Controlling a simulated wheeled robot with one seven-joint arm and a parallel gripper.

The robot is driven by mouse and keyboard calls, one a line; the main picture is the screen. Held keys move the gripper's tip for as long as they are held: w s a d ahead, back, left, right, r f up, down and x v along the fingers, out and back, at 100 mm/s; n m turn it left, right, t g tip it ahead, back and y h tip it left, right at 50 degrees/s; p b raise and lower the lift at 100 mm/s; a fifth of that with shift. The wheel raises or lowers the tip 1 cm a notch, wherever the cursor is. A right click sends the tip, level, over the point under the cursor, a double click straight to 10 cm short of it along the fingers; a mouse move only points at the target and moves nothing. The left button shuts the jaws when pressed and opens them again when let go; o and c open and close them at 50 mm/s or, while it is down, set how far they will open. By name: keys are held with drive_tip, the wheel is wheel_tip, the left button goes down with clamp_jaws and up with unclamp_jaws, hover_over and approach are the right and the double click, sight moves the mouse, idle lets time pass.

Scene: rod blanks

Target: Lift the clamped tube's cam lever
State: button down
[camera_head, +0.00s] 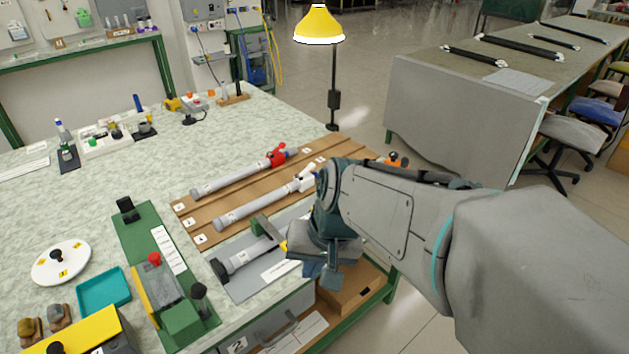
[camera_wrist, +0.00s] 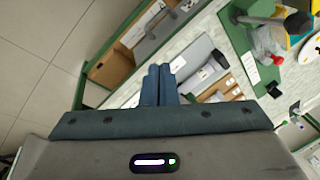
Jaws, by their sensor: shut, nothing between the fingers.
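A grey tube (camera_head: 246,256) with a dark end lies on a grey plate at the table's near side, with a green clamp block (camera_head: 262,227) beside it. A small yellow part (camera_head: 284,246) shows at the tube's right end, next to my gripper; I cannot tell whether it is the cam lever. My gripper (camera_head: 320,274) hides the rest of that end. In the wrist view my gripper (camera_wrist: 158,82) is shut and empty, its blue fingers side by side. The grey tube (camera_wrist: 196,66) lies beyond the fingertips; a gap cannot be judged.
Two more tubes, one with a red end (camera_head: 240,174) and one with a white end (camera_head: 258,204), lie on a brown wooden board (camera_head: 186,208). A green fixture (camera_head: 140,240) stands left of the plate. A cardboard box (camera_head: 350,288) sits below the table edge.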

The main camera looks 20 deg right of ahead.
drive_tip(key=w+d+f+m+t+y+b, duration=0.1)
drive_tip(key=w+f+m+t+y+b, duration=0.1)
drive_tip(key=w+f+m+y+b, duration=0.3)
drive_tip(key=w+d+f+m+t+b, duration=0.2)
drive_tip(key=w+f+m, duration=0.1)
drive_tip(key=w+m, duration=0.4)
drive_tip(key=w+d+f+m+t+h+b, duration=0.1)
drive_tip(key=w+d+m+t+b, duration=0.1)
drive_tip(key=d, duration=0.4)
drive_tip(key=w+d+f+m+t+h+b, duration=0.1)
drive_tip(key=w+d+f+m+t+b, duration=0.1)
drive_tip(key=d+m, duration=0.4)
drive_tip(key=w+d+f+m+t+h+b, duration=0.2)
drive_tip(key=w+d+m+t, duration=0.1)
drive_tip(key=w+d+m, duration=0.2)
drive_tip(key=shift+w+d+f+m+t, duration=0.1)
drive_tip(key=shift+d+f+m+t, duration=0.1)
drive_tip(key=shift+d, duration=0.2)
drive_tip(key=shift+w+d+f+m+t, duration=0.1)
drive_tip(key=shift+d+m, duration=0.1)
drive_tip(key=shift+d, duration=0.2)
drive_tip(key=shift+s, duration=0.1)
drive_tip(key=shift+a, duration=0.1)
drive_tip(key=x, duration=1)
drive_tip(key=shift+b, duration=0.35)
drive_tip(key=shift+b, duration=0.65)
